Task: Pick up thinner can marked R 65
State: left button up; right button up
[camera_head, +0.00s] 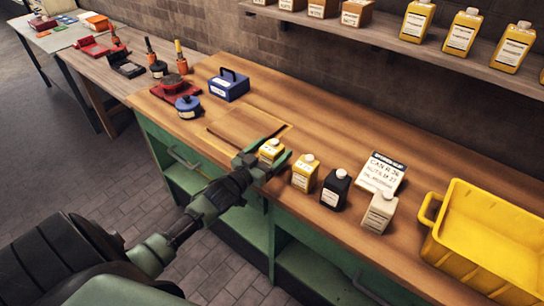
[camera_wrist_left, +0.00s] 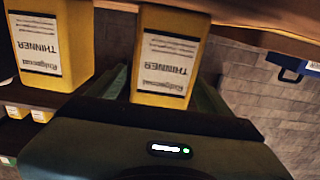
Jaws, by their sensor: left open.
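A yellow can with a white label and pale cap (camera_head: 271,146) stands near the front edge of the workbench. In the left wrist view the can (camera_wrist_left: 172,28) appears upside down, with a label reading "Ridgecoat THINNER". My left gripper (camera_head: 264,162) is open, with its fingers on either side of this can. A second yellow can (camera_head: 305,174) stands just to the right; the left wrist view also shows this THINNER can (camera_wrist_left: 82,60). I cannot read an R 65 mark on either can. My right gripper is out of view.
A blue box (camera_head: 229,88) and red and blue items stand left. Several yellow cans line the shelf (camera_head: 400,42).

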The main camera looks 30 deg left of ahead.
pick_arm(q)
jog(key=c, duration=1.6)
grip_shut()
jog(key=shift+r, duration=0.15)
